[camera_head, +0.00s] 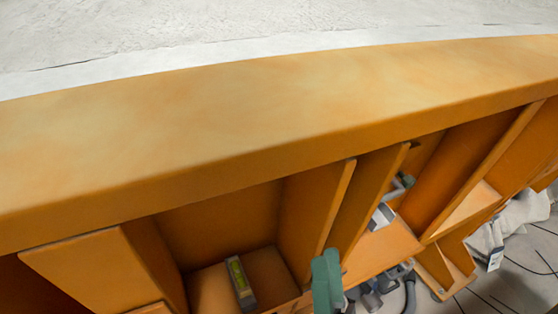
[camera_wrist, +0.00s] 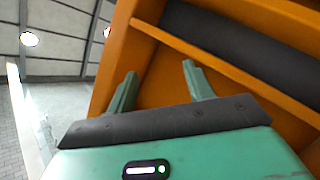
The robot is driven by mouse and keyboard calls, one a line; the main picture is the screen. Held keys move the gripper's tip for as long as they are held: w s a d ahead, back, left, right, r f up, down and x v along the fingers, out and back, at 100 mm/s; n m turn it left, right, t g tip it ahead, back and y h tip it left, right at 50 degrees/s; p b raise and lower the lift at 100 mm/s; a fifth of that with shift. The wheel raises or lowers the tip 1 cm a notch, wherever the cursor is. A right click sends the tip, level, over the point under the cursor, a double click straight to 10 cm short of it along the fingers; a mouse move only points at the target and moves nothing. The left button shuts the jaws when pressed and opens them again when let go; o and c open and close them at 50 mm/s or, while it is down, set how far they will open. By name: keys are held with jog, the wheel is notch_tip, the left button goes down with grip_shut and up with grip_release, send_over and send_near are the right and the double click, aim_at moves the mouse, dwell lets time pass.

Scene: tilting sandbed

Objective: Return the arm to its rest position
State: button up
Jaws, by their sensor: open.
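My gripper (camera_wrist: 159,69) shows in the wrist view with its two green fingers spread apart and nothing between them. Beyond the fingers is the orange frame of the sandbed (camera_wrist: 118,50), with an orange beam crossing to the right. I cannot tell how far the fingertips are from it. In the head view, a green part at the bottom centre looks like part of my arm or gripper, in front of the orange compartments. Its fingers cannot be made out there.
The sandbed's broad orange rim (camera_head: 250,105) spans the head view, with pale sand (camera_head: 200,30) behind. A spirit level (camera_head: 240,282) lies in a lower compartment. A grey-handled item (camera_head: 385,212) sits in another. Bunched pale cloth (camera_head: 510,222) lies right; cables run over the floor.

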notch_tip(320, 180, up, 35)
jog(key=s+d+m+h+p, duration=0.2)
jog(key=m+h+p, duration=0.7)
jog(key=m+p, duration=0.75)
jog(key=s+a+r+m+g+y+p, duration=0.1)
jog(key=a+r+m+y+p, duration=0.25)
jog(key=r+p, duration=0.45)
jog(key=s+a+r+m+y+p, duration=0.1)
jog(key=a+r+m+y+p, duration=0.3)
jog(key=r, duration=0.8)
notch_tip(320, 180, down, 41)
jog(key=h+b, duration=0.1)
jog(key=b, duration=3.8)
jog(key=shift+s+a+m+h, duration=0.15)
jog(key=shift+a+m+h, duration=0.1)
jog(key=shift+m+h, duration=0.15)
